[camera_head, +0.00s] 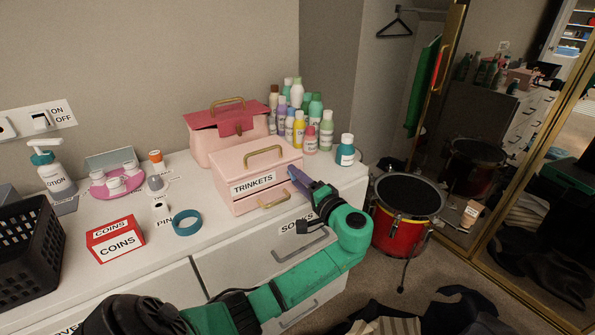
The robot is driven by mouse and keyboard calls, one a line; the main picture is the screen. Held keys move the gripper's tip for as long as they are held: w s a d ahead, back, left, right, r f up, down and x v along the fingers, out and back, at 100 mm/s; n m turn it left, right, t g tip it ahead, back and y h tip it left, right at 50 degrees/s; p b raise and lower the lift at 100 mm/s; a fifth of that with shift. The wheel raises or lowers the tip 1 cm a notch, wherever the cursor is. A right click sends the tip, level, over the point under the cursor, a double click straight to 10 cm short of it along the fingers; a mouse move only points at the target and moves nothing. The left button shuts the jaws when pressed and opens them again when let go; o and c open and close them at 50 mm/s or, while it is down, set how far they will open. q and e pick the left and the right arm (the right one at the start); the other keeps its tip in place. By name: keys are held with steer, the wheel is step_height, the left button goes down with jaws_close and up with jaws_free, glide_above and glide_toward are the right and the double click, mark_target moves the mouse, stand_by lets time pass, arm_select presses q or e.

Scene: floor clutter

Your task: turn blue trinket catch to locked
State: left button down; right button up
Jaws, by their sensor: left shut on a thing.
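The pink trinkets box (235,170) stands on the white dresser top, with a TRINKETS label on its front and brass handles on its lid and drawer. My left arm reaches up from the bottom of the head view. My left gripper (293,172) is at the right front edge of the box, shut on the small blue catch there. The jaws hide most of the catch, so I cannot tell which way it points. My right gripper is not in view.
A pink bag-like box (215,146) and several bottles (299,127) stand behind. A teal-labelled bottle (345,152) is to the right. A red drum (401,238) stands right of the dresser.

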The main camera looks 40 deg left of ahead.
arm_select(q)
steer(key=shift+m+p, duration=0.95)
steer(key=shift+m, duration=0.35)
steer(key=shift+f, duration=0.1)
steer(key=shift+c, duration=1.6)
jaws_free()
steer(key=b+v, duration=0.2)
steer(key=v, duration=1.2)
steer(key=shift+d, duration=0.35)
